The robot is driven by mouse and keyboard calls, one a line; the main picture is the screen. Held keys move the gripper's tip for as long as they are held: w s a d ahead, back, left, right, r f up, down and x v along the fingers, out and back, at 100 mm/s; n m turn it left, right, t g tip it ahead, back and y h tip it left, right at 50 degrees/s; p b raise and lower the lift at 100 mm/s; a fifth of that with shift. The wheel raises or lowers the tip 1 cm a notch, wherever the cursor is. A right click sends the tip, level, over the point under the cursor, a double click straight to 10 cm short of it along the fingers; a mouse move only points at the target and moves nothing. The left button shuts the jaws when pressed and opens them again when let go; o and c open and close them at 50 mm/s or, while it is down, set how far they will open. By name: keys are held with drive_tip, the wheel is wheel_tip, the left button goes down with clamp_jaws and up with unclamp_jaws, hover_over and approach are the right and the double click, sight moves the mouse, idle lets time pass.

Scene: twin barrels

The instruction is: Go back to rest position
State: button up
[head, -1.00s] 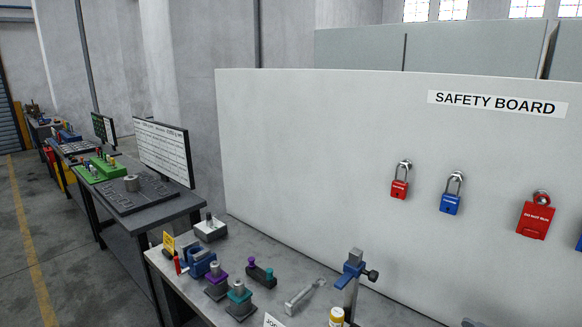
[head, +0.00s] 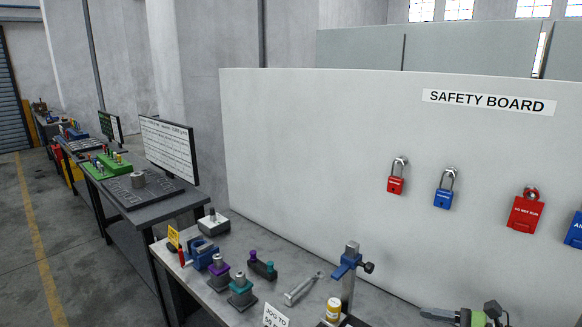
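My gripper and arm do not show clearly in the head view. A grey workbench (head: 230,305) runs along the bottom. On it stand a purple-collared fixture (head: 218,272) and a teal-collared fixture (head: 242,291), each with a grey metal cylinder on top. A grey wrench-like tool (head: 303,289) lies to the right of these.
A blue clamp stand (head: 348,270) and a yellow-white bottle (head: 333,309) stand on the bench. A partly cut-off green and grey object (head: 468,317) is at bottom right. The white safety board (head: 320,150) stands behind the bench. Clear floor (head: 60,240) is at left.

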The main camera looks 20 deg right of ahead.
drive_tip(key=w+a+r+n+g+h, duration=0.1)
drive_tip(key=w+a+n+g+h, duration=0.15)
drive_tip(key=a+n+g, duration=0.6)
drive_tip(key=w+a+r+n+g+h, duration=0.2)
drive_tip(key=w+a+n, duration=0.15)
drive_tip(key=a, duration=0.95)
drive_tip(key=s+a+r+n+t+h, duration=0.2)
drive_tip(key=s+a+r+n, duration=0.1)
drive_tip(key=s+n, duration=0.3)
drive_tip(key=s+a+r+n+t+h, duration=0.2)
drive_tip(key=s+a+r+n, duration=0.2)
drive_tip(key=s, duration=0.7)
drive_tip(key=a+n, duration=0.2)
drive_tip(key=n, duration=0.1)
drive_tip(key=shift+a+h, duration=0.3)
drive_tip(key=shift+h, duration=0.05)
